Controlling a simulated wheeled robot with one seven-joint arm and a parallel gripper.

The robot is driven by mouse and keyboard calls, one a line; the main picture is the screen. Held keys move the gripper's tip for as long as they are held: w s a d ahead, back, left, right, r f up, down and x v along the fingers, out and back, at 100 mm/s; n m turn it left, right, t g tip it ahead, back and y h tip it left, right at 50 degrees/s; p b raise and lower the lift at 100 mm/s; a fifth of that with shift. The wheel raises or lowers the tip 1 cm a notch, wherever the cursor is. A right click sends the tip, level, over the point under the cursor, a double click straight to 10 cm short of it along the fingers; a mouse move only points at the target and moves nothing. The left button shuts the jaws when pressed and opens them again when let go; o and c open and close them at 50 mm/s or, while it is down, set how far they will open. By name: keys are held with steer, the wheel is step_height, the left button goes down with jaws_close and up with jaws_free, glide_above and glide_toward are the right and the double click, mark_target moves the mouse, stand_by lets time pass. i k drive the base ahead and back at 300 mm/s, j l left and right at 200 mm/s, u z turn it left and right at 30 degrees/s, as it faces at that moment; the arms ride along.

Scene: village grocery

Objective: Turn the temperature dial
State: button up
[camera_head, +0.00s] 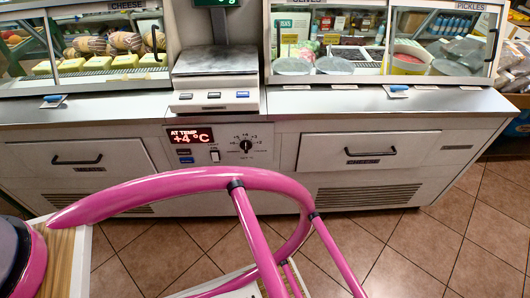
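The temperature dial (246,146) is a small black round knob with a printed scale around it, on the light control panel in the counter's front. The pointer's exact setting is too small to read. Left of it, a red-lit display (190,136) reads "AT TEMP +4°C". A small white switch (215,156) sits between the display and the dial, lower down. My gripper is not in view, and nothing is seen touching the dial.
Drawers with black handles flank the panel, left (78,160) and right (350,151). A scale (215,92) stands on the countertop above, between glass cases of food. Vent grilles lie below the right drawer (368,195). Tiled floor (420,250) is open at right.

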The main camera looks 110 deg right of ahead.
mark_target(246, 145)
steer(key=j+z, duration=0.15)
steer(key=z, duration=3.5)
steer(key=k+j+z, duration=0.1)
steer(key=j+z, duration=0.15)
steer(key=k+j+z, duration=0.25)
steer(key=j, duration=0.2)
steer(key=j+z, duration=0.25)
steer(key=k+j+z, duration=0.25)
steer(key=i+j+z, duration=0.15)
steer(key=j, duration=0.65)
steer(key=j+z, duration=0.1)
steer(key=j, duration=0.75)
